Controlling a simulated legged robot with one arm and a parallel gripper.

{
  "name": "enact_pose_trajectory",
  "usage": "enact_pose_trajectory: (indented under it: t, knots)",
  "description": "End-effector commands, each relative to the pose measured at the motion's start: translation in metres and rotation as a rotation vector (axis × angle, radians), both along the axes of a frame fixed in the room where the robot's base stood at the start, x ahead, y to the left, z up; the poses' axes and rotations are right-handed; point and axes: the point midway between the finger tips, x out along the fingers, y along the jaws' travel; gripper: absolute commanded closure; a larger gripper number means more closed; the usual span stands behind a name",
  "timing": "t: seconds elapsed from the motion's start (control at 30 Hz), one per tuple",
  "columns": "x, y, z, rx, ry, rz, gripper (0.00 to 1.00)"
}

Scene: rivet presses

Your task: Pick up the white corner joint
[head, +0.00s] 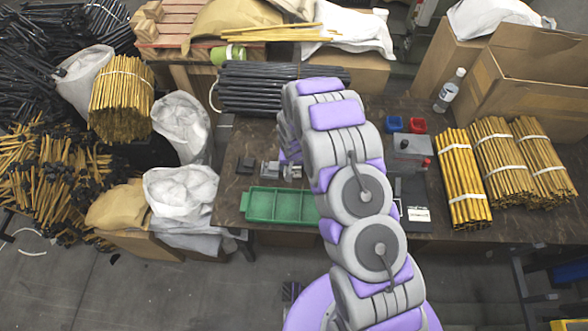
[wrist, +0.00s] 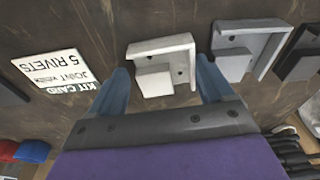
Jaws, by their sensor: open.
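The white corner joint (wrist: 163,66) lies on the dark worktop in the wrist view, an angled bracket with a block and small holes. In the head view it seems to be the lightest of the row (head: 294,170), beside my arm. My gripper (wrist: 163,70) is open, with one blue finger on each side of the joint. I cannot tell whether the fingers touch it. A grey corner joint (wrist: 247,50) lies just right of the right finger, and a darker one (wrist: 300,58) is farther right. The head view does not show my fingers.
A kit card (wrist: 54,69) reading "JOINT white, 5 RIVETS" lies left of the joint. A green tray (head: 281,205) sits near the bench's front edge. Black rods (head: 262,88) lie behind.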

Motion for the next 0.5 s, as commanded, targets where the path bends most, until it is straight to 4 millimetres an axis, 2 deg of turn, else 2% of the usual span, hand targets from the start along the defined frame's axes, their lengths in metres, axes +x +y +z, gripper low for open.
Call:
enact_pose_trajectory:
  t: [0.13, 0.5]
  knots:
    - [0.0002, -0.0006, 0.0013, 0.000, 0.000, -0.001, 0.21]
    - [0.0006, 0.0027, 0.0005, -0.004, 0.000, -0.001, 0.56]
